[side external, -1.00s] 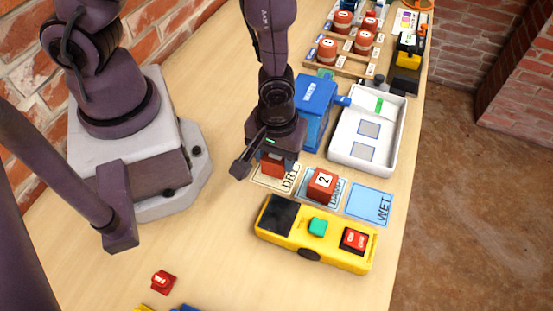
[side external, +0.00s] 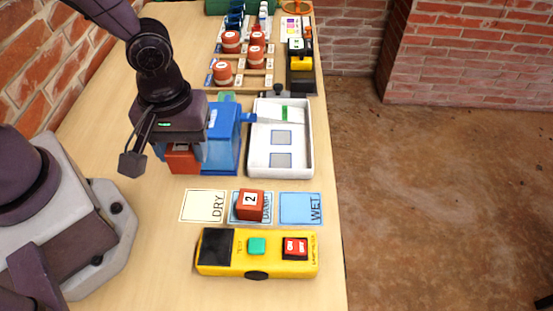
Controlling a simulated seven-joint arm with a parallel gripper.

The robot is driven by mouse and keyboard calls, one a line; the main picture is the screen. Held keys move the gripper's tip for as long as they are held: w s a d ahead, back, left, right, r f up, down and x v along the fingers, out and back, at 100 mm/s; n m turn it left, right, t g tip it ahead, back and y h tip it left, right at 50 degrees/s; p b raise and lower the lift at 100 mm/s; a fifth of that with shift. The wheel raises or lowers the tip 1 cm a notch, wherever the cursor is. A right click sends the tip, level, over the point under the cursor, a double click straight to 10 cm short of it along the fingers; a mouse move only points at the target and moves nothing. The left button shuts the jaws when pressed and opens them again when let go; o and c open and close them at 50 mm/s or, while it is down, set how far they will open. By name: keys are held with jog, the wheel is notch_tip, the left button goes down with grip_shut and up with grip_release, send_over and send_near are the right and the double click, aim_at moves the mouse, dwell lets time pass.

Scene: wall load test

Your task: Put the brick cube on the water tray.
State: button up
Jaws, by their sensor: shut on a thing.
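My gripper (side external: 184,149) is shut on a red-brown brick cube (side external: 181,163) and holds it in front of the blue water tank (side external: 223,152). Part of the cube is hidden by the gripper. The white water tray (side external: 306,150) lies to the right of the tank, with two grey-blue squares on its floor. The gripper and cube are left of the tray, apart from it. A second brick cube marked 2 (side external: 250,205) sits on the blue DAMP card (side external: 235,216).
The DRY card (side external: 203,206) is bare, and so is the blue WET card (side external: 301,208). A yellow meter (side external: 222,268) lies in front. Round weights (side external: 223,73) stand in a rack behind. The table's right edge runs close beside the tray.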

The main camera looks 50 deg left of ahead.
jog(key=shift+r, duration=0.75)
jog(key=shift+w+r, duration=0.25)
jog(key=shift+w, duration=0.05)
send_near(281, 161)
jog(key=shift+s+f, duration=0.1)
jog(key=shift+f, duration=2.8)
jog(key=o, duration=1)
jog(key=shift+f, duration=0.15)
